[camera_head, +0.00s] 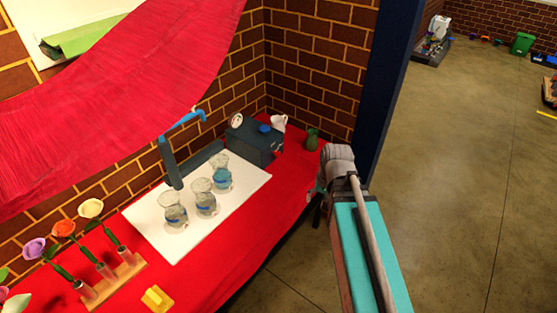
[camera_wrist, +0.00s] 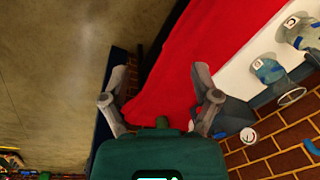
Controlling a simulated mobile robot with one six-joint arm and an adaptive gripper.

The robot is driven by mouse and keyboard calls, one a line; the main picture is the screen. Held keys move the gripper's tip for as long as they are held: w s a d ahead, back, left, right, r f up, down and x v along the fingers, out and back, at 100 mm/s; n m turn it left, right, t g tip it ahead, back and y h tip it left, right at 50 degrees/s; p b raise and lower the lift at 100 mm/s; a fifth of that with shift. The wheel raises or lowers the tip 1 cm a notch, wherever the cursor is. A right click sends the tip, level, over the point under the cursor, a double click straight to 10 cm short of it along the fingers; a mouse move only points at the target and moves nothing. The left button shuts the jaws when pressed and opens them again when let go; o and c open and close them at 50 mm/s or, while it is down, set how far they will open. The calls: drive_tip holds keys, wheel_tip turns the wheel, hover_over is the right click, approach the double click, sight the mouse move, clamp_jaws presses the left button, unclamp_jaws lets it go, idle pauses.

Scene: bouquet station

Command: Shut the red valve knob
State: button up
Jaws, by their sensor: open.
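A dark grey box (camera_head: 257,142) with a round white gauge (camera_head: 236,120) and a blue knob (camera_head: 264,128) on top stands at the back of the red-covered table. A small red patch at the box's right end may be the red valve knob, but it blends with the red cloth and I cannot tell its position. In the wrist view the box (camera_wrist: 236,112) and gauge (camera_wrist: 248,135) are right of my gripper (camera_wrist: 162,97), partly behind its right finger. My gripper is open and empty, over the table's edge, apart from the box.
Glass flasks (camera_head: 204,197) stand on a white board (camera_head: 168,240), beside a blue-topped tap (camera_head: 185,122). Flowers stand in a wooden rack (camera_head: 112,282). A dark blue post (camera_head: 385,90) rises behind my arm.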

sight(279, 156)
drive_tip(key=w+a+f+m+t+y+b, duration=0.1)
drive_tip(key=w+f+m+t+y+b, duration=0.1)
drive_tip(key=w+f+m+b, duration=0.3)
drive_tip(key=w+a+f+m+t+y+b, duration=0.2)
drive_tip(key=w+f+m+y+b, duration=0.2)
drive_tip(key=w+b, duration=0.8)
drive_tip(key=w+a+f+m+t+y+b, duration=0.2)
drive_tip(key=w+f+m+y+b, duration=0.2)
drive_tip(key=w+f+m+b, duration=0.3)
drive_tip(key=shift+w+f+t+b, duration=0.4)
drive_tip(key=shift+w+f+b, duration=0.3)
drive_tip(key=shift+b, duration=1.1)
drive_tip(key=w+d+f+m+t+b, duration=0.1)
drive_tip(key=w+m+b, duration=0.1)
drive_tip(key=b, duration=0.1)
drive_tip(key=w+d+f+m+t+y+b, duration=0.1)
drive_tip(key=w+m+b, duration=0.1)
drive_tip(key=w+b, duration=0.1)
drive_tip(key=w+d+f+m+t+y+b, duration=0.1)
drive_tip(key=w+m+b, duration=0.2)
drive_tip(key=shift+d+t, duration=0.3)
drive_tip(key=shift+w+d+m+t+b, duration=0.35)
drive_tip(key=shift+w+m+b, duration=0.15)
drive_tip(key=shift+m, duration=0.2)
drive_tip(key=shift+r, duration=0.1)
drive_tip(key=x, duration=1.3)
drive_tip(key=shift+w+a, duration=0.15)
drive_tip(key=shift+a, duration=0.2)
